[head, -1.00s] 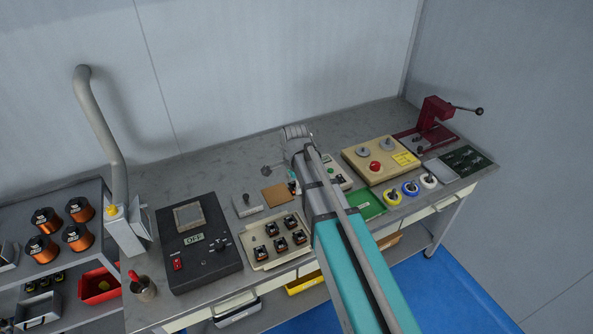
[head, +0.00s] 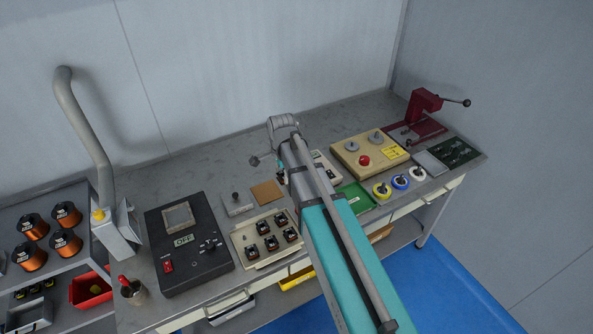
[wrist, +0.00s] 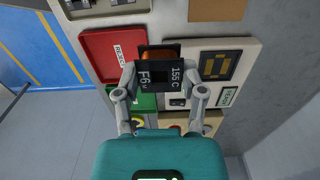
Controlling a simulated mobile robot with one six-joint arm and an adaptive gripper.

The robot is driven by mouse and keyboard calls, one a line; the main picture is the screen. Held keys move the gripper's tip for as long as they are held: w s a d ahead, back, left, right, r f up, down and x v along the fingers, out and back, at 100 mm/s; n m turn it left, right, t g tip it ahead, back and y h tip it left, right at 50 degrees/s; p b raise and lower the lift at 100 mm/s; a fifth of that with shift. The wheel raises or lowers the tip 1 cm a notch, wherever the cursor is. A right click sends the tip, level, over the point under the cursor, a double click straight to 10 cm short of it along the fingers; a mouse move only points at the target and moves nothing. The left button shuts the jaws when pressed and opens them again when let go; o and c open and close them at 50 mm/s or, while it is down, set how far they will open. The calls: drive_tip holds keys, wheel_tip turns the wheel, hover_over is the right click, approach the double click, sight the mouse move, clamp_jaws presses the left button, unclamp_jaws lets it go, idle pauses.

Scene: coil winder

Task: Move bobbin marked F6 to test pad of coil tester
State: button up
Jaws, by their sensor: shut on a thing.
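My gripper (wrist: 161,80) is shut on the bobbin marked F6 (wrist: 160,75) in the wrist view. The bobbin has black flanges, white lettering "F6" and "155C", and an orange winding. It appears held above the bench. The coil tester (wrist: 247,52), a cream panel, lies below and to the right. Its test pad (wrist: 217,66), dark with a gold-coloured square outline, shows just right of the bobbin, apart from it.
In the wrist view a red reject tray (wrist: 107,48) lies left of the bobbin and a green tray (wrist: 141,103) below it. In the head view a tray of coils (head: 249,254), a black OFF unit (head: 163,242) and a red press (head: 425,100) stand on the bench.

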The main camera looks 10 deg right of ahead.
drive_tip(key=d+r+p, duration=0.2)
drive_tip(key=d+r, duration=0.1)
drive_tip(key=d, duration=0.2)
drive_tip(key=w+f+b, duration=0.2)
drive_tip(key=w, duration=0.2)
drive_tip(key=w+f+b, duration=0.3)
drive_tip(key=w, duration=0.1)
drive_tip(key=w+d+f+b, duration=0.1)
drive_tip(key=w+f+b, duration=0.2)
drive_tip(key=w, duration=0.1)
drive_tip(key=shift+w+f, duration=0.1)
drive_tip(key=shift+f, duration=0.05)
drive_tip(key=shift+w+d+f+b, duration=0.1)
drive_tip(key=shift+w+f+b, duration=0.25)
drive_tip(key=shift+w+f, duration=0.05)
